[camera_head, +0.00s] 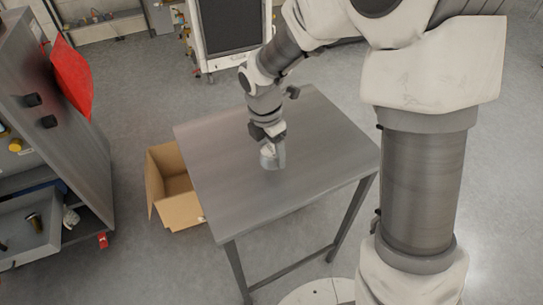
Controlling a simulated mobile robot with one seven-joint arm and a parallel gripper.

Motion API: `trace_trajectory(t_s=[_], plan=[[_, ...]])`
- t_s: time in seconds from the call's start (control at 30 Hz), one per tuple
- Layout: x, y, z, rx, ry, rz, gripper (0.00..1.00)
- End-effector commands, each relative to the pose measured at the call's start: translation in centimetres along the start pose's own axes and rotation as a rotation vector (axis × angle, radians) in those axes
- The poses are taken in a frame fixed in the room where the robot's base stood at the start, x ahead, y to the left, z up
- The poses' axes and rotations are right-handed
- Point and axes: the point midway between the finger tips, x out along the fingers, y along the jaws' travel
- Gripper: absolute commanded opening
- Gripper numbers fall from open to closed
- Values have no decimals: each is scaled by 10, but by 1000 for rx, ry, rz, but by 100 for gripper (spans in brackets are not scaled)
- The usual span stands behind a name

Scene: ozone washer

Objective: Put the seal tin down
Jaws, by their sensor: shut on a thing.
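The seal tin (270,158) is a small grey metallic cylinder in the middle of the head view. My gripper (270,144) points down and is shut on it from above. The tin is upright, over the middle of the grey metal table (221,193). I cannot tell whether its base touches the table top or hangs just above it. The fingertips are small and partly hidden against the tin.
The table top around the tin is bare. An open cardboard box (177,205) stands on the floor at the table's left. A grey metal cabinet (62,120) with a red sheet (72,80) is at the far left. A white-framed cart (229,35) stands behind the table.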

Motion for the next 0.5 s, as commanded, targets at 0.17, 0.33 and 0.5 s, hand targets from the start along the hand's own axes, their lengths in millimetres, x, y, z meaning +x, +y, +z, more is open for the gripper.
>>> trace_trajectory(t_s=[0.17,0.33,0.5], plan=[[24,-1,-3,-1,1,-3,13],[40,-1,-5,-1,1,-1,13],[38,-1,-5,0,0,0,13]])
